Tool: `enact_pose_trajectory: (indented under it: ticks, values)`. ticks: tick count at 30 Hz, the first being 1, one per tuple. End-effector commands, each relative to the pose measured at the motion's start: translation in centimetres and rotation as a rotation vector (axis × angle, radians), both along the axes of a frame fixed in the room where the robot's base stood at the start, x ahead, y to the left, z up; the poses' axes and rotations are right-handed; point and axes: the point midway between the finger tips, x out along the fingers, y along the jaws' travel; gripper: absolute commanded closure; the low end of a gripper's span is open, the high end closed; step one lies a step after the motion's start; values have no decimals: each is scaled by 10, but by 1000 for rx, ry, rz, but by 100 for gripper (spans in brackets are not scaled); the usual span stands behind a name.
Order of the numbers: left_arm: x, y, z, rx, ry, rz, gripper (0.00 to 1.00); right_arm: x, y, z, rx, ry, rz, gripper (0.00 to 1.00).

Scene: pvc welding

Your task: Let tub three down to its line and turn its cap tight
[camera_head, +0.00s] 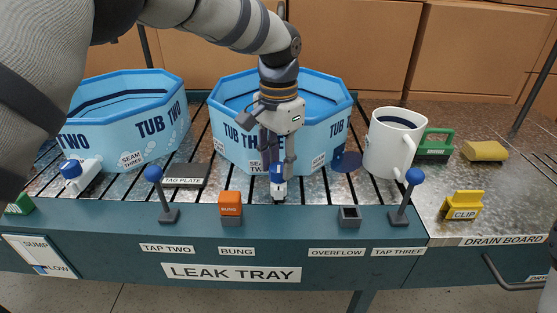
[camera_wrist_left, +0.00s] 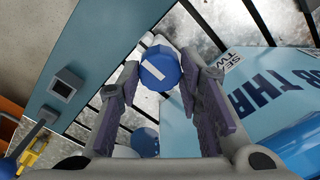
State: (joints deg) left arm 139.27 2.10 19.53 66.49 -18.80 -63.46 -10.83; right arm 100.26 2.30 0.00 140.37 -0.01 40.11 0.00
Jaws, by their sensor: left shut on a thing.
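Tub three (camera_head: 315,140) is a light blue octagonal tub on the slatted tray, with water in it and its front partly hidden by my left arm. Its blue cap (camera_wrist_left: 160,68), with a white bar across its face, sits low at the tub's front. My left gripper (camera_head: 277,172) reaches down there, its two fingers (camera_wrist_left: 163,100) on either side of the cap and shut on it. The tap three lever (camera_head: 403,200), with a blue ball top, stands at the tray's front right. Where the water stands against the line is not clear. My right gripper is not in view.
Tub two (camera_head: 130,130) stands left with its own blue-capped spout (camera_head: 75,175). A white mug (camera_head: 392,145) stands close right of tub three. The tap two lever (camera_head: 160,190), orange bung (camera_head: 230,204) and overflow block (camera_head: 349,215) line the front. A yellow clip (camera_head: 463,205) lies right.

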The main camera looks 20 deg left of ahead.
Motion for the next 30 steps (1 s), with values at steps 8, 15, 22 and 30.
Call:
enact_pose_trajectory:
  ticks: [8, 15, 22, 30]
  values:
    - [0, 0, 0, 0, 0, -1, 49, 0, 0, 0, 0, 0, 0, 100]
    - [0, 0, 0, 0, 0, 0, 47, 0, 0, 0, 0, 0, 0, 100]
    - [1, 0, 29, 0, -6, 0, 47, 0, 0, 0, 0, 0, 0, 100]
    - [1, -1, 98, 0, -4, 0, 47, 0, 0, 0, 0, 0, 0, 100]
